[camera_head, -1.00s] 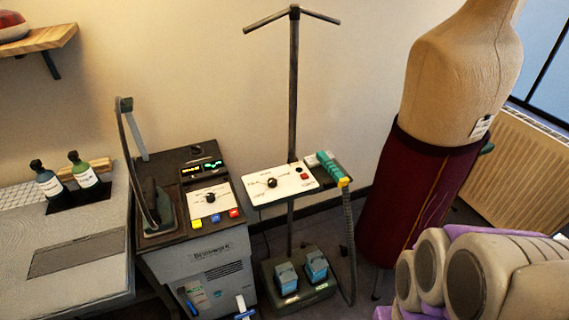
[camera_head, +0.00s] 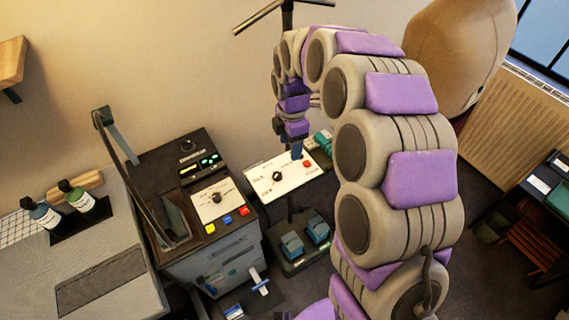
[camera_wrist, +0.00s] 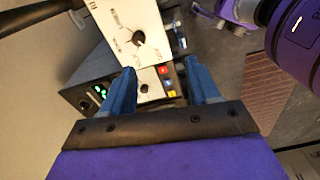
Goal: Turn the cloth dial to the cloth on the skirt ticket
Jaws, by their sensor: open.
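A white panel (camera_head: 262,190) on the pole stand carries a black dial (camera_head: 277,176) with small unreadable labels; the dial also shows in the wrist view (camera_wrist: 138,38). A second dark dial (camera_head: 216,198) sits on the grey pressing machine, also visible in the wrist view (camera_wrist: 144,88). I cannot read which one is marked for cloth. My gripper (camera_head: 297,155) points down over the panel's right part, near its red button. In the wrist view its blue fingers (camera_wrist: 160,70) are apart and empty. The skirt ticket is hidden; my arm covers most of the mannequin's dark red skirt.
The pressing machine (camera_head: 225,262) has yellow, blue and red buttons and a raised arm. Two teal pedals (camera_head: 304,236) sit below the panel. A teal handset (camera_head: 322,143) lies behind my gripper. Two bottles (camera_head: 76,196) stand at left; a dark shelf unit (camera_head: 535,178) at right.

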